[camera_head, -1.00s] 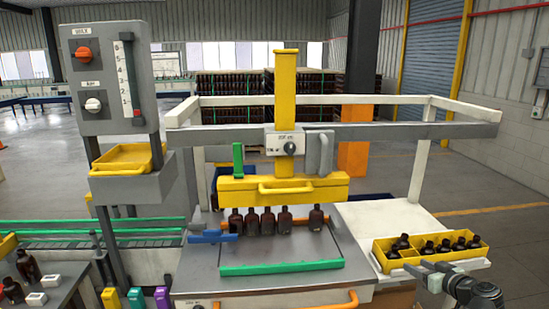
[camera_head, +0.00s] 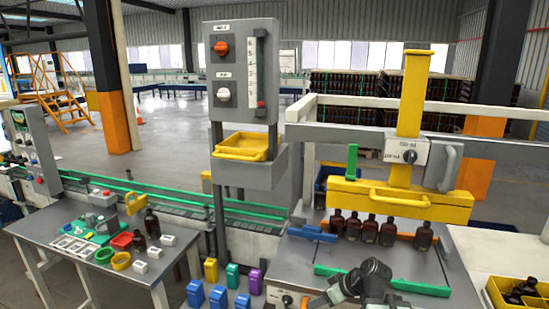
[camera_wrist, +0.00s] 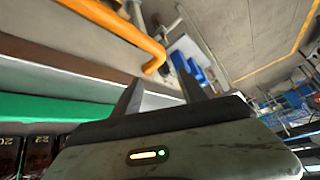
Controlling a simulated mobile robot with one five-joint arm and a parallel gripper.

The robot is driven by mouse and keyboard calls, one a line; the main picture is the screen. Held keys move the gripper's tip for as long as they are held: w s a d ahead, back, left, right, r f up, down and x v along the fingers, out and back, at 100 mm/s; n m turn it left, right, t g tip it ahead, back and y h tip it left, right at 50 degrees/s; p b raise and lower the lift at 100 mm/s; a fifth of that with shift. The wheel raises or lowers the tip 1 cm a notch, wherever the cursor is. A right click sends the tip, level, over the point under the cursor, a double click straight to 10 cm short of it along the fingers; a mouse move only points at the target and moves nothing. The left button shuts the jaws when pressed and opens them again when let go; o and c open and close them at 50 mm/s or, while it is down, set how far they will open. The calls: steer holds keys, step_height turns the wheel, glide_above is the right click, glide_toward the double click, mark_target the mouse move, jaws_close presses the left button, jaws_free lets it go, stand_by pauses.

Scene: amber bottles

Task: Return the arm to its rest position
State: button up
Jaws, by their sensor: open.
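My arm (camera_head: 368,280) shows at the bottom of the head view, in front of the grey bench with the amber bottles. My gripper (camera_wrist: 160,92) is open in the wrist view, its two fingers apart with nothing between them. The wrist picture is tilted. An orange handle (camera_wrist: 125,32) lies beyond the fingers, and a green bar (camera_wrist: 50,107) lies to the left. In the head view the row of amber bottles (camera_head: 370,230) stands upright under the yellow press head (camera_head: 400,199), behind my arm.
The green bar (camera_head: 335,272) lies just behind my arm. A yellow crate (camera_head: 500,294) holding bottles is at the right edge. A grey side table (camera_head: 60,226) with small parts stands at the left. Open floor lies farther back.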

steer(key=s+a+f+g+h, duration=0.2)
steer(key=s+a+f, duration=0.1)
steer(key=a, duration=0.3)
steer(key=s+d+f+m+g+h, duration=0.2)
steer(key=s+d+m+h, duration=0.1)
steer(key=s+d+m, duration=0.2)
steer(key=d+m, duration=0.1)
steer(key=m, duration=0.1)
steer(key=shift+s+d+m+g+h, duration=0.25)
steer(key=shift+d+m+g+h, duration=0.05)
steer(key=shift+d+m+g, duration=0.1)
